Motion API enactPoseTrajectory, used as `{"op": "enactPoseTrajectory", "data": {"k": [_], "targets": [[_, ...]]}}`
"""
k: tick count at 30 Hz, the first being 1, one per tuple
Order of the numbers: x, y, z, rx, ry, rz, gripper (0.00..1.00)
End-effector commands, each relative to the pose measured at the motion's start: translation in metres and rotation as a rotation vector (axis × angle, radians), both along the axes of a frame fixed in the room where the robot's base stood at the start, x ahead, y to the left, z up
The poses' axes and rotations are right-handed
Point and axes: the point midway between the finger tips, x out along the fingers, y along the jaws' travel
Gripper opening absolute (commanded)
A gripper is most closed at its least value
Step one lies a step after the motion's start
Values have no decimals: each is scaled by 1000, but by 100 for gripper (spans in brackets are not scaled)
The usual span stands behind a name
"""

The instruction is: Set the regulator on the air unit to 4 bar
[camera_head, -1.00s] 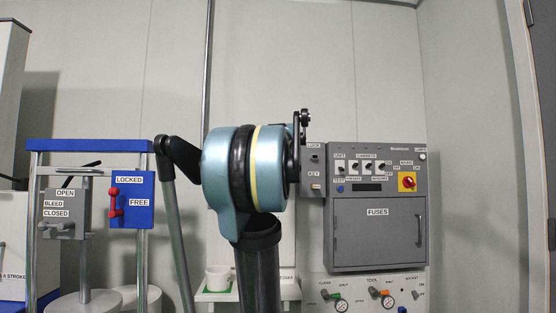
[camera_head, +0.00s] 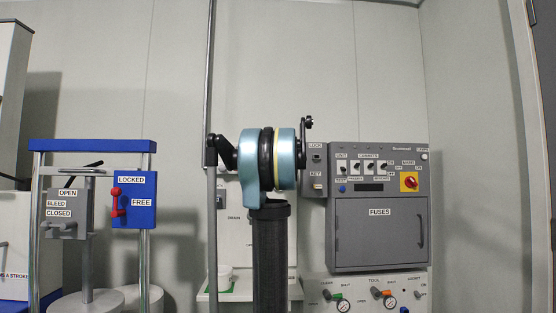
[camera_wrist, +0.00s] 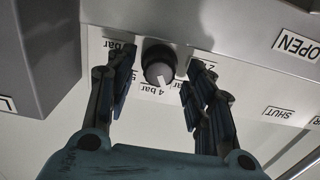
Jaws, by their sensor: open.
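In the wrist view a round regulator knob (camera_wrist: 160,66) with a grey face and dark body sits on a pale panel (camera_wrist: 225,45). A white mark on its face points down towards a "4 bar" label (camera_wrist: 165,93); I cannot tell whether it lines up exactly. Other scale labels lie around the knob, partly covered by the fingers. My gripper (camera_wrist: 155,83) is open, with one finger on each side of the knob. I see no clear contact. In the head view my arm hides the gripper, and I cannot make out the knob.
"OPEN" (camera_wrist: 297,45) and "SHUT" (camera_wrist: 277,113) labels lie to the right in the wrist view, and a grey block (camera_wrist: 35,50) lies left. In the head view a grey fuse cabinet (camera_head: 378,235) stands right of my arm, above gauges (camera_head: 342,305). A blue frame (camera_head: 92,146) stands left.

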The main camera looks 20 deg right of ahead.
Motion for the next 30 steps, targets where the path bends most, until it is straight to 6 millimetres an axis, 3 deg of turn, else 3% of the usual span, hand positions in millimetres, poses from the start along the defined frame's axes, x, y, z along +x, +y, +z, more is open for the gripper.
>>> {"op": "enactPoseTrajectory", "data": {"k": [13, 14, 18, 20, 30], "targets": [[8, -3, 0, 0, 0, 0, 48], [8, -3, 0, 0, 0, 0, 46], [8, -2, 0, 0, 0, 0, 14], [8, -2, 0, 0, 0, 0, 5], [8, -2, 0, 87, -25, 1, 5]]}}
